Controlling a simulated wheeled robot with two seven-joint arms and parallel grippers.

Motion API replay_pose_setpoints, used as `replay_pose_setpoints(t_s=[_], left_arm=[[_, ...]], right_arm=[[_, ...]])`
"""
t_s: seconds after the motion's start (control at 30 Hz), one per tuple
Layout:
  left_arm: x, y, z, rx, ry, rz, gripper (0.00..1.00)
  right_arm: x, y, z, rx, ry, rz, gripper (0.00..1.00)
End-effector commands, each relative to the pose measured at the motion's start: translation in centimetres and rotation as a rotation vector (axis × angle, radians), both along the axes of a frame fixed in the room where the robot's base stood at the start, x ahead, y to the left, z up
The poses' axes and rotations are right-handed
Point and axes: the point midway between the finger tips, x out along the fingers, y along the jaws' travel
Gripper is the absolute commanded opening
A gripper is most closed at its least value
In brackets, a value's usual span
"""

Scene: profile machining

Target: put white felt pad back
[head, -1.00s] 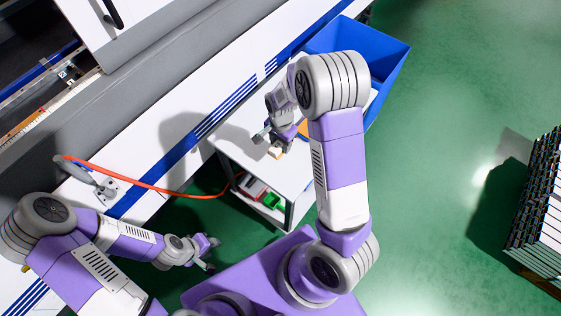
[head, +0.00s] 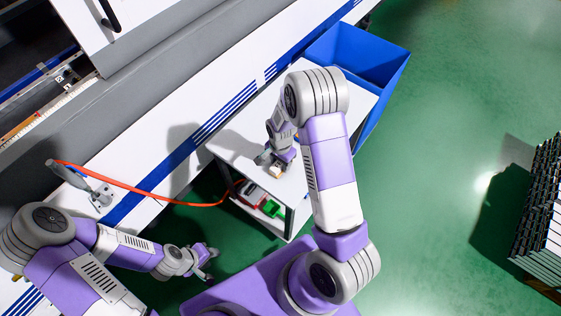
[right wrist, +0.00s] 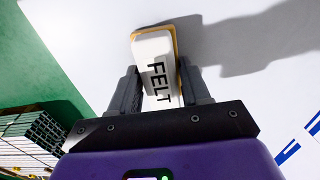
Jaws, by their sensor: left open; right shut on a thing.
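The white felt pad (right wrist: 155,62), marked FELT and with an orange-yellow edge, is between the fingers of my right gripper (right wrist: 160,92) in the right wrist view. The gripper is shut on it. In the head view my right gripper (head: 274,166) is over the near-left part of the white cart top (head: 362,106), with the pad small at its tips. A shadow lies beside the pad; I cannot tell whether it touches the surface. My left gripper (head: 208,262) is open and empty, low over the floor at the left.
A blue bin (head: 385,85) stands at the cart's far end. Red and green items (head: 262,200) sit on the cart's lower shelf. An orange hose (head: 150,188) runs from the white machine (head: 190,120) toward the cart. A stack of profiles (head: 540,215) stands at the right.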

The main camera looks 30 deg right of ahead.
Motion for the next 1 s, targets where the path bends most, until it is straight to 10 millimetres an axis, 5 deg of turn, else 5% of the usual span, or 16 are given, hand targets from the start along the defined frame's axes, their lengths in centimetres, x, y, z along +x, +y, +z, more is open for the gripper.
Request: replay_pose_setpoints(t_s=[0.03,0.07,0.23,0.63,1.0], left_arm=[[0.0,0.0,-0.3,0.0,0.0,0.0,0.43],[0.0,0.0,-0.3,0.0,0.0,0.0,0.43],[0.0,0.0,-0.2,0.0,0.0,0.0,0.43],[0.0,0.0,0.4,0.0,0.0,0.0,0.43],[0.0,0.0,2.4,0.0,0.0,0.0,0.43]], right_arm=[[0.0,0.0,-0.3,0.0,0.0,0.0,0.18],[0.0,0.0,-0.3,0.0,0.0,0.0,0.48],[0.0,0.0,-0.2,0.0,0.0,0.0,0.72],[0.0,0.0,0.8,-0.001,-0.001,0.0,0.72],[0.1,0.0,8.6,0.001,-0.004,0.0,0.72]])
